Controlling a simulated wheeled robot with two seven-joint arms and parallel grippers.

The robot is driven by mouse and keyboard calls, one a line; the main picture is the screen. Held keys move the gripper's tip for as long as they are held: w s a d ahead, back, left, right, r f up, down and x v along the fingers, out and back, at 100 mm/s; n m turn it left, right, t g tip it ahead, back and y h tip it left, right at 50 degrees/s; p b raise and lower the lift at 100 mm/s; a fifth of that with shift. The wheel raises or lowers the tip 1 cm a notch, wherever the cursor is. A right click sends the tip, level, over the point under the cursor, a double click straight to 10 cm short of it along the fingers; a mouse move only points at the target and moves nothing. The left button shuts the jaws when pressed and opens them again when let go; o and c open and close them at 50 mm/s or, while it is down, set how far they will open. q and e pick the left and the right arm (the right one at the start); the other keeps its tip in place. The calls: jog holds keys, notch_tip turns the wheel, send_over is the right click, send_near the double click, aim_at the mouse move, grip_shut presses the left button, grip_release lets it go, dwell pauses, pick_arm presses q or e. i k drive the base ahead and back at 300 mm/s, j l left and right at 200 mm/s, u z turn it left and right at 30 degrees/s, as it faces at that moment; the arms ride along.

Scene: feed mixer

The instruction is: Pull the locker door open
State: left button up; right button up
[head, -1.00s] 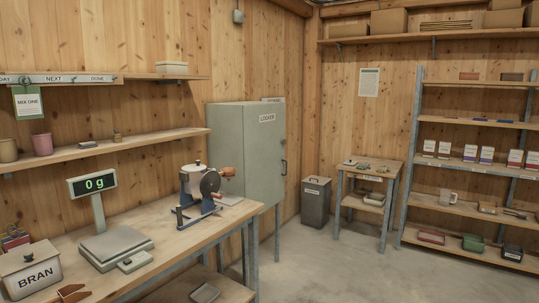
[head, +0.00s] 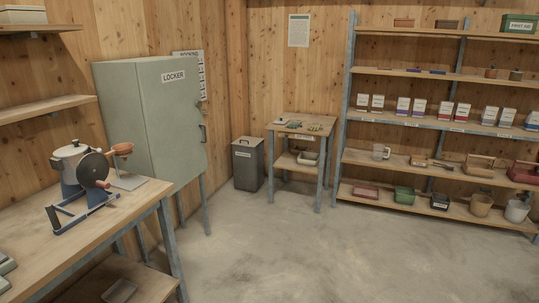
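The grey-green locker (head: 127,118) stands on legs against the left wall, beyond the end of the workbench. Its door (head: 178,130) faces right, carries a white LOCKER label and looks shut. A dark handle (head: 203,132) sits near the door's far edge. Neither of my grippers shows in the head view.
The wooden workbench (head: 130,212) with a hand-cranked mixer (head: 80,172) fills the lower left. A grey bin (head: 248,163) and a small table (head: 302,127) stand beyond the locker. Shelves (head: 440,125) line the back right. The concrete floor (head: 350,245) before the locker is clear.

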aim_at(170, 90)
jog(key=i+l+z, duration=0.25)
jog(key=i, duration=0.7)
jog(key=i+z, duration=0.25)
jog(key=i, duration=0.7)
